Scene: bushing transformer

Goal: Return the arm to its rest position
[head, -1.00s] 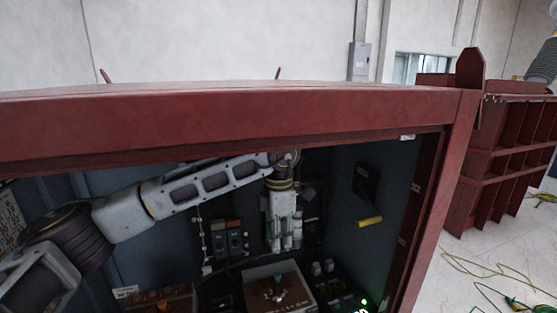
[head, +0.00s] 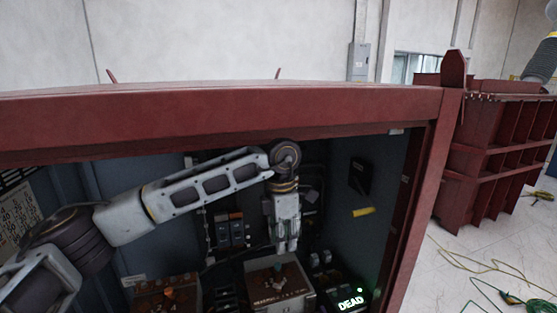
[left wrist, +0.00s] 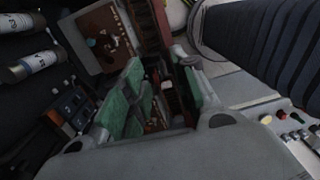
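My left arm reaches from the left into an open red-framed cabinet (head: 250,108). My left gripper (head: 287,246) points down inside it, just above a box (head: 262,305) with a knob-like part on top. In the left wrist view, the gripper's green-padded fingers (left wrist: 165,100) stand apart with nothing visible between them. Contact with the box's knob cannot be told. My right gripper is in neither view.
A green-lit "DEAD" display (head: 350,303) sits right of the box. An orange-topped box (head: 168,296) is to the left. The cabinet's top beam and right post border the opening. A red finned tank (head: 500,150) and loose cables (head: 480,268) are outside at right.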

